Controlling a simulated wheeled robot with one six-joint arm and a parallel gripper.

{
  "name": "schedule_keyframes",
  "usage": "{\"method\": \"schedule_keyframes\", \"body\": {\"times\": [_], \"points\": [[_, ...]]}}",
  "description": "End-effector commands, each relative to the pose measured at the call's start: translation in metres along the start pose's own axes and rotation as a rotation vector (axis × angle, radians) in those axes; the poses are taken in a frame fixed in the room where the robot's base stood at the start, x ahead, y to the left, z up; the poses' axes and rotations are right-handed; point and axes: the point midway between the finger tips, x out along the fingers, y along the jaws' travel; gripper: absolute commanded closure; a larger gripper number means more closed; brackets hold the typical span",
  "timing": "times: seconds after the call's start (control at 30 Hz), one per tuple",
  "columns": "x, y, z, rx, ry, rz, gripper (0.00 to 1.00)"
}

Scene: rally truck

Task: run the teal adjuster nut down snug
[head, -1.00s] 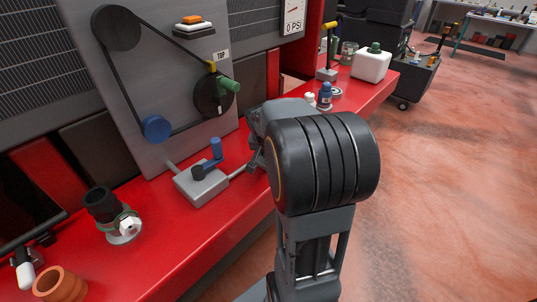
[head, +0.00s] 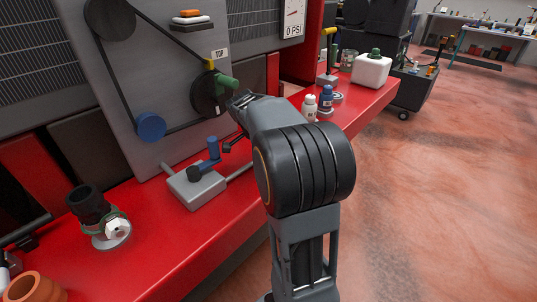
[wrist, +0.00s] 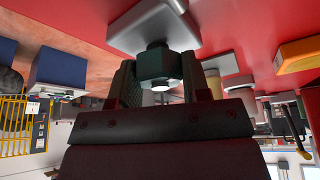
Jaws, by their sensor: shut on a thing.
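The teal nut (wrist: 153,65) is a dark hexagonal piece near the middle of the wrist view. A pale round end shows at its near face. My gripper (wrist: 160,76) has one finger on each side of it and is shut on it. A light grey block (wrist: 140,30) lies directly behind the nut, over a red surface. In the head view my arm hides the nut and the fingertips, so its seating cannot be seen there.
On the red bench (head: 140,262), a grey box with a blue crank (head: 195,188) stands left of my arm. A belt panel (head: 170,85) rises behind. A white bottle (head: 309,107) and a blue bottle (head: 326,99) stand to the right. Open floor lies farther right.

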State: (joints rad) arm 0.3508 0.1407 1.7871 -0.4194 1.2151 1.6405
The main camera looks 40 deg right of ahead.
Motion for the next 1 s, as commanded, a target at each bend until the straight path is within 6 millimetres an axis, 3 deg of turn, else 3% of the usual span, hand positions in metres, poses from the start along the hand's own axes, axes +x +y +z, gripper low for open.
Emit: {"method": "schedule_keyframes", "body": {"times": [0.4, 1.0], "points": [[-0.0046, -0.0018, -0.0018, 0.244, 0.000, 0.089, 0.81], [-0.0048, -0.0019, -0.0019, 0.322, 0.000, 0.119, 0.81]]}}
